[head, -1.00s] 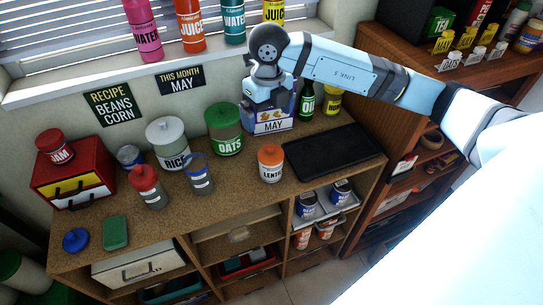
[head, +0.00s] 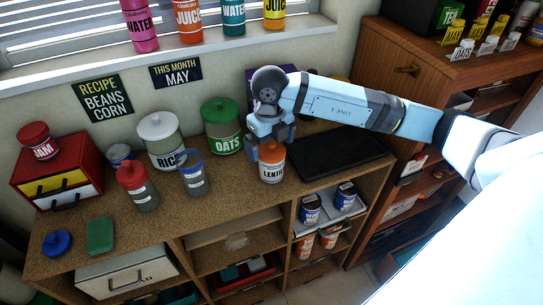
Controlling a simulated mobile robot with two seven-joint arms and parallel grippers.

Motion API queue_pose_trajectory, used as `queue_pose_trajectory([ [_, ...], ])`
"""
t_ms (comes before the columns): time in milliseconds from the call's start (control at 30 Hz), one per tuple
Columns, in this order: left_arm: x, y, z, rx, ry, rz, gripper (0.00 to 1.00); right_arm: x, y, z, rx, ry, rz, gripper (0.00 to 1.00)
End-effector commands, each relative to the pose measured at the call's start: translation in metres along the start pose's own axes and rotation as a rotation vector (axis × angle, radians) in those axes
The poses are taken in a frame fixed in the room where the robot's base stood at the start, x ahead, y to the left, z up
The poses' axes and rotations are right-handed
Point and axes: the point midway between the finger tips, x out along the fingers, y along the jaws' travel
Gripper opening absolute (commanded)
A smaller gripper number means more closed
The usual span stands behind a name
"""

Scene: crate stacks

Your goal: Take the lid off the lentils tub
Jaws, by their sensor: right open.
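The lentils tub (head: 272,173) stands upright on the counter, a clear tub with a white label partly reading "LENTI". Its orange lid (head: 271,152) is on top. My right gripper (head: 270,140) is just above and behind the lid, pointing down, with the arm coming in from the right. Its fingertips are partly hidden, and I cannot tell whether they touch the lid. My left gripper is out of view.
The green-lidded oats tub (head: 222,137) stands close on the left, and a black tray (head: 340,151) lies to the right. The rice tub (head: 162,151) and a blue-rimmed container (head: 194,178) are further left. A purple box (head: 262,74) is behind my gripper.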

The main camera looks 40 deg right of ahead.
Motion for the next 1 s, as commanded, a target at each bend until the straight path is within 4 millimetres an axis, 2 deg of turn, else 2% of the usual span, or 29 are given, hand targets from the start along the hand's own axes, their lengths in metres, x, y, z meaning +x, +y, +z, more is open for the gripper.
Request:
queue_pose_trajectory([
  [33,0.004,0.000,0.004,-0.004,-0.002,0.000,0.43,0.009,0.000,0.000,0.000,0.000,0.000,1.00],
  [267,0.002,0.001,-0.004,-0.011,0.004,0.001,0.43,0.009,0.000,0.000,0.000,-0.001,0.001,1.00],
  [300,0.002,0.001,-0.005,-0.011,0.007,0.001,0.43,0.009,0.000,0.000,0.000,-0.001,0.001,0.95],
  [500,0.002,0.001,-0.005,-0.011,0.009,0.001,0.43,0.009,0.000,0.000,0.000,-0.001,0.001,0.52],
  [833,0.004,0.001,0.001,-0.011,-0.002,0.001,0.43,0.008,0.000,0.000,0.000,-0.001,0.001,0.52],
  [1000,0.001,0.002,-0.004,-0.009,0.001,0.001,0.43,-0.002,-0.005,0.003,0.002,-0.002,0.000,0.52],
])
